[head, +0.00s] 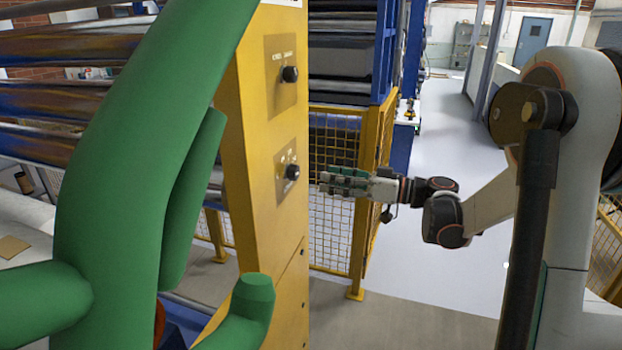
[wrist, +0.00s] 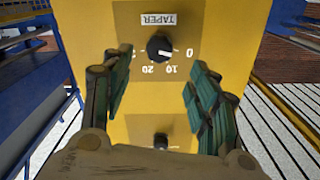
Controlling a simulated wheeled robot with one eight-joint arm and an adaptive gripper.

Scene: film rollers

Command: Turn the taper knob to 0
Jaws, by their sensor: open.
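The taper knob (wrist: 159,48) is black and round, on a tan plate (wrist: 190,20) with an upside-down TAPER label. Around it are the numbers 0, 10 and 20, with 0 at the right. A small pale mark shows on the knob's right side, roughly toward 0; its exact setting is unclear. In the head view the same knob (head: 292,172) is the lower one on the yellow panel (head: 262,215). My gripper (head: 322,183) is just right of it. In the wrist view my gripper (wrist: 158,72) is open, green-padded fingers on both sides, apart from the knob.
A second black knob (head: 290,74) sits higher on the panel and shows low in the wrist view (wrist: 161,141). A large green pipe frame (head: 125,160) fills the left foreground. A yellow mesh fence (head: 335,235) stands behind my gripper. The grey floor (head: 450,140) beyond is clear.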

